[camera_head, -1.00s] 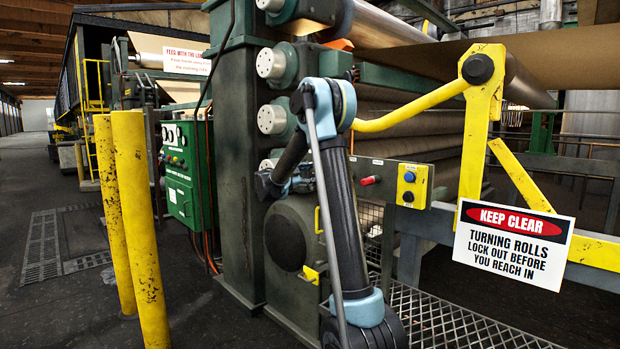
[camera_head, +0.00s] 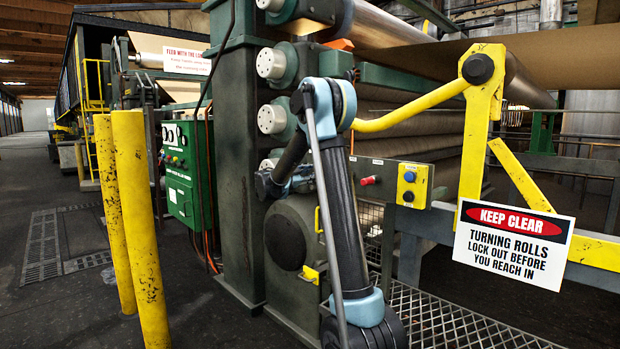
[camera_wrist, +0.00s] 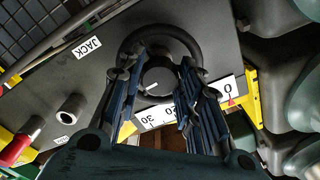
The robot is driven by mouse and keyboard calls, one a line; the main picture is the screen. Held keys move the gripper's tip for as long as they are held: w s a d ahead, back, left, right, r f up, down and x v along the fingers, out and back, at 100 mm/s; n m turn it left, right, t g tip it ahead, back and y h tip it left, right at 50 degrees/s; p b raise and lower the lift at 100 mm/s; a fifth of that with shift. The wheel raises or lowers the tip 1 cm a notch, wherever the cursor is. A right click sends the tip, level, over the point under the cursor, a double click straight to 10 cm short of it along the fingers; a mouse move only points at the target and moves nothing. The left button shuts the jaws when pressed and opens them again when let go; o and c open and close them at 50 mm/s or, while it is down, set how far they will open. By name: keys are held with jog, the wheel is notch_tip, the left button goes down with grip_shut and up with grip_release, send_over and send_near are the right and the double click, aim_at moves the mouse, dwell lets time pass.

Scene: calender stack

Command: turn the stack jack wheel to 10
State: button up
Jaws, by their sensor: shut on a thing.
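The jack wheel (camera_wrist: 160,38) is a dark round wheel on a grey panel in the wrist view, with a round hub at its middle. A white label reading JACK (camera_wrist: 88,47) lies to its left. My gripper (camera_wrist: 163,68) has its two fingers on either side of the hub, shut on the wheel. A pale mark shows on the hub. A white number scale (camera_wrist: 154,117) curves below the wheel, partly hidden by the fingers; a 30 and a 0 show, tilted in the picture. I cannot tell the exact setting. In the head view my arm hides the wheel and gripper.
A red knob (camera_head: 370,180) and a yellow box (camera_head: 411,186) with a blue button sit on the panel right of my arm. A yellow guard frame (camera_head: 481,130) bears a KEEP CLEAR sign (camera_head: 514,244). Yellow posts (camera_head: 140,230) stand left. Open floor lies at far left.

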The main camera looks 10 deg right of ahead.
jog(key=m, duration=1.2)
jog(key=shift+a+m, duration=0.1)
jog(key=shift+m, duration=0.2)
dwell(4.2)
